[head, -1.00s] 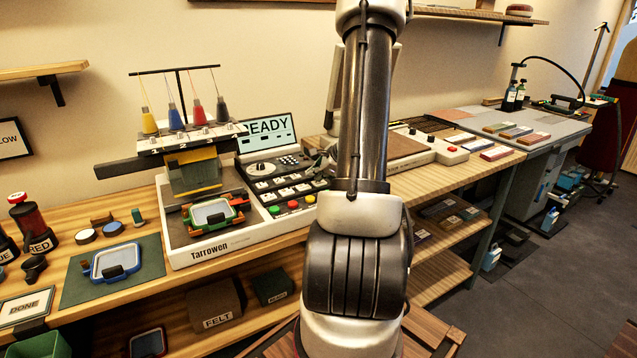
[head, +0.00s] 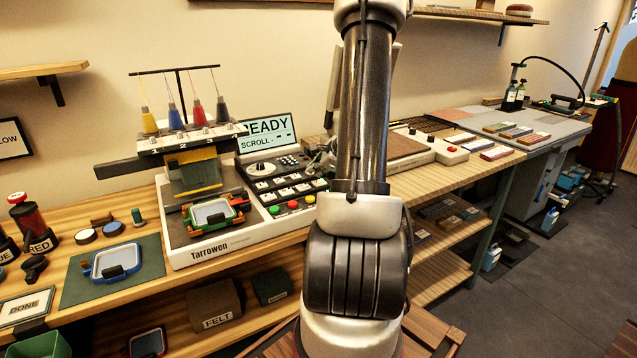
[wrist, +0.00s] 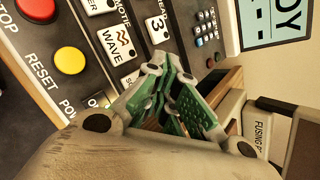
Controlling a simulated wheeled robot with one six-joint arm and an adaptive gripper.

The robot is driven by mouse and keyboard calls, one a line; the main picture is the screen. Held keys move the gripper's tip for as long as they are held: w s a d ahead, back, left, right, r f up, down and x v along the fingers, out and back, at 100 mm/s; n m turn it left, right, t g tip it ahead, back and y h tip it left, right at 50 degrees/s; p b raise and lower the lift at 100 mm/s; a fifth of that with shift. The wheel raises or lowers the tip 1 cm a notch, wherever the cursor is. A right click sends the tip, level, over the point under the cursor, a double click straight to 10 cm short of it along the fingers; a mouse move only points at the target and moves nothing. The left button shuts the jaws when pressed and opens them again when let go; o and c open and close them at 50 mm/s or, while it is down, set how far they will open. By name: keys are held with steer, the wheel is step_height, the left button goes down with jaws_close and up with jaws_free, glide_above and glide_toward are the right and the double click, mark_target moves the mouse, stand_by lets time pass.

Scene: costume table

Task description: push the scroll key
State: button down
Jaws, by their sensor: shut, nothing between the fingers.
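The embroidery machine's control panel (wrist: 185,15) fills the upper part of the wrist view, with keys marked WAVE (wrist: 117,46) and 3 (wrist: 158,28). Beside WAVE, a key whose label starts with S (wrist: 129,78) is mostly hidden by my fingers; I take it for the scroll key. My gripper (wrist: 168,68) is shut and empty, its fingertips over or at that key; contact cannot be made out. In the head view the gripper (head: 324,158) is small beside the panel's right edge. The display (head: 267,135) reads READY and SCROLL with dashes.
Thread cones (head: 173,118) and a hooped frame (head: 211,213) are on the machine at left. A flat press (head: 410,145) stands right of my arm.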

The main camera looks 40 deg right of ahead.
step_height(320, 180, up, 6)
stand_by(0.6)
stand_by(0.4)
